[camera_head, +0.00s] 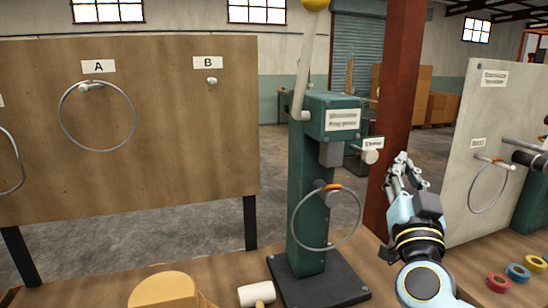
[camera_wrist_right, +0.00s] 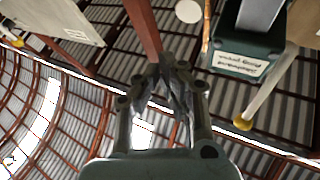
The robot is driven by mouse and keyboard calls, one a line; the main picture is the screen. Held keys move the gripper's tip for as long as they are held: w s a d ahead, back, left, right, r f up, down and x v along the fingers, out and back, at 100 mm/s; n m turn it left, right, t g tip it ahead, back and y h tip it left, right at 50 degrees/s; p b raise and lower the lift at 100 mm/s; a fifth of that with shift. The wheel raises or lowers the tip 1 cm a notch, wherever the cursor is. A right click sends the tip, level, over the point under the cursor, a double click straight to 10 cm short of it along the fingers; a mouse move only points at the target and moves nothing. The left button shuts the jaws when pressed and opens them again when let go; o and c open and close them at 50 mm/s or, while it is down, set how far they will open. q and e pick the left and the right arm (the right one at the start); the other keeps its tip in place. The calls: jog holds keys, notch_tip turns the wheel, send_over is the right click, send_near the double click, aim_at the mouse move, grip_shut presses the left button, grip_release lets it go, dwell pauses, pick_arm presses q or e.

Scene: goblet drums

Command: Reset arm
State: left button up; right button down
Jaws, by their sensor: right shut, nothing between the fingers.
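My right gripper (camera_head: 403,168) is raised in front of the red post, to the right of the green press, with its fingers pointing up. In the right wrist view, its fingertips (camera_wrist_right: 168,68) meet and hold nothing. The green press (camera_head: 309,190) stands on a dark base plate on the bench. A metal ring (camera_head: 297,237) with an orange mark hangs at its front. The press shows upside down in the right wrist view (camera_wrist_right: 246,50). My left gripper is not in view.
A wooden board (camera_head: 190,140) with a ring on peg A (camera_head: 135,115) and bare peg B stands at left. A white panel (camera_head: 495,110) with a ring on a peg is at right. A mallet (camera_head: 256,294) and colored tape rolls (camera_head: 518,273) lie on the bench.

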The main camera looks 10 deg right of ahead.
jog(key=s+a+f+n+g+y, duration=0.3)
jog(key=s+a+f+n+y, duration=0.15)
jog(key=a+y, duration=0.25)
jog(key=s+a+f+n+g+y, duration=0.3)
jog(key=a+f+n+g+y, duration=0.1)
jog(key=a+f+n+y, duration=0.2)
jog(key=s+d+f+m+g+h, duration=0.1)
jog(key=s+d+f+g, duration=0.15)
jog(key=s, duration=0.45)
jog(key=s+d+f+m+g+h, duration=0.1)
jog(key=s+d+f+g+h, duration=0.1)
jog(key=s+g, duration=0.3)
jog(key=s+d+f+g+h, duration=0.1)
jog(key=s+d+f+g, duration=0.1)
jog(key=s, duration=0.6)
notch_tip(320, 180, down, 35)
jog(key=s+d+g+b, duration=0.2)
jog(key=b, duration=0.7)
jog(key=s+f+b, duration=0.4)
jog(key=s+f, duration=0.5)
jog(key=f, duration=0.3)
jog(key=s+d+f+b, duration=0.1)
jog(key=s+f+b, duration=0.2)
jog(key=s+f, duration=0.6)
notch_tip(320, 180, down, 4)
jog(key=shift+s+d+r+m+g+b, duration=0.15)
jog(key=shift+s+d+m+g+b, duration=0.05)
jog(key=shift+s+m+g+b, duration=0.2)
